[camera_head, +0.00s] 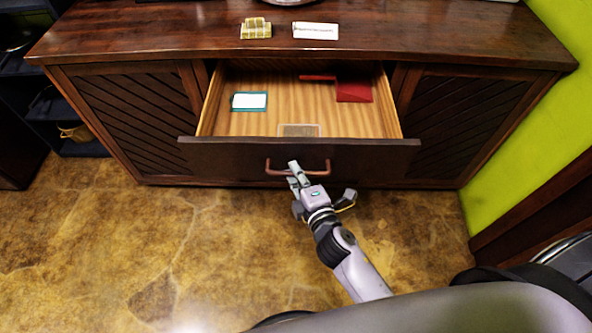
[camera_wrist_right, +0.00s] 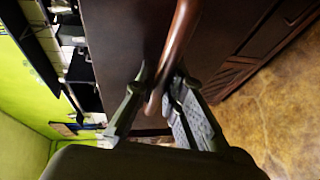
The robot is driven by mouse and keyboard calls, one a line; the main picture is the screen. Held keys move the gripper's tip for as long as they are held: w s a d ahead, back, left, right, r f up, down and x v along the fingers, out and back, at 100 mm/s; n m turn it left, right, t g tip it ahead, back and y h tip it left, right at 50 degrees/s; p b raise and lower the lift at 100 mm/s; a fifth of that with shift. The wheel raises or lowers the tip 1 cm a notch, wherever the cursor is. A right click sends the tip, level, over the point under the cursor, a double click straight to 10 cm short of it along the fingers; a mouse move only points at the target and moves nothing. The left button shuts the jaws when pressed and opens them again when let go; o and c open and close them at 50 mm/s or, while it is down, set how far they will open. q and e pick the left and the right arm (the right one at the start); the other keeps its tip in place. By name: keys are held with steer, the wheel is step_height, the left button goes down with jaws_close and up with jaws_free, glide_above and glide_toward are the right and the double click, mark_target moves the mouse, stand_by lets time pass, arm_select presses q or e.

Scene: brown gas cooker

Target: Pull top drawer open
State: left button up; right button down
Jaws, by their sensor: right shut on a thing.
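The top drawer (camera_head: 300,152) of the dark wooden cabinet stands well open, with its light wood inside showing. Its copper-brown handle (camera_head: 318,170) is on the middle of the drawer front. My right gripper (camera_head: 294,172) is at the left half of the handle, shut on it. In the right wrist view the handle (camera_wrist_right: 182,40) runs between the two fingers of the right gripper (camera_wrist_right: 158,95). My left gripper is in neither view.
In the drawer lie a teal-edged white card (camera_head: 249,101), a red item (camera_head: 353,91) and a flat pale item (camera_head: 299,130). A striped item (camera_head: 256,28) and a white card (camera_head: 315,31) lie on the cabinet top (camera_head: 160,40). A green wall (camera_head: 535,130) stands at the right. The floor (camera_head: 130,240) in front is clear.

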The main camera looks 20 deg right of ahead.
steer(key=c, duration=1.7)
jaws_free()
steer(key=shift+o, duration=0.2)
steer(key=shift+s, duration=0.1)
steer(key=v, duration=1.1)
steer(key=shift+s, duration=0.4)
